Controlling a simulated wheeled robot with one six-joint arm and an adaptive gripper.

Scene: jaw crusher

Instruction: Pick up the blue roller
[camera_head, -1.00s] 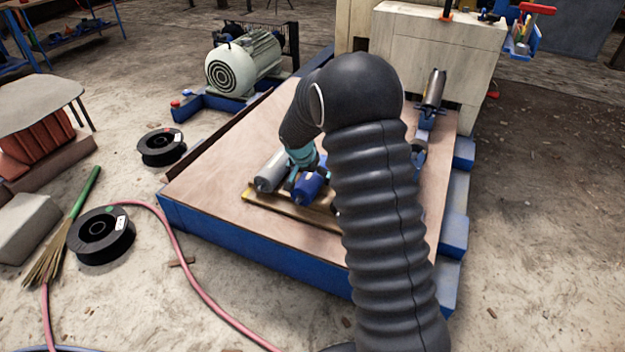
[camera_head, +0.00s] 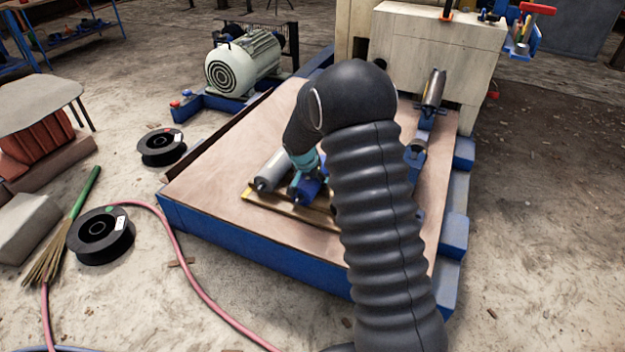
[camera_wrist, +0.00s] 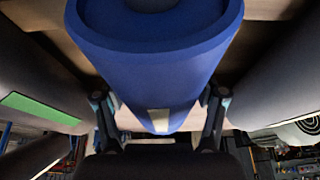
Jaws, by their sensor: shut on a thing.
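The blue roller (camera_head: 306,190) lies at the front of the wooden deck, to the right of a grey roller (camera_head: 268,170). In the wrist view the blue roller (camera_wrist: 155,70) fills the upper middle, its round end towards the top. My gripper (camera_wrist: 160,110) has one finger on each side of the roller and is shut on it. In the head view my gripper (camera_head: 308,172) comes down over the roller from above, and my arm hides much of the area to its right. I cannot tell whether the roller touches the wooden board under it.
The yellow-edged board (camera_head: 290,209) lies under the rollers on the wooden deck (camera_head: 215,170). Grey rollers flank the blue one closely in the wrist view. Another grey roller (camera_head: 433,88) stands tilted by the pale machine block (camera_head: 425,45). The deck's left part is clear.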

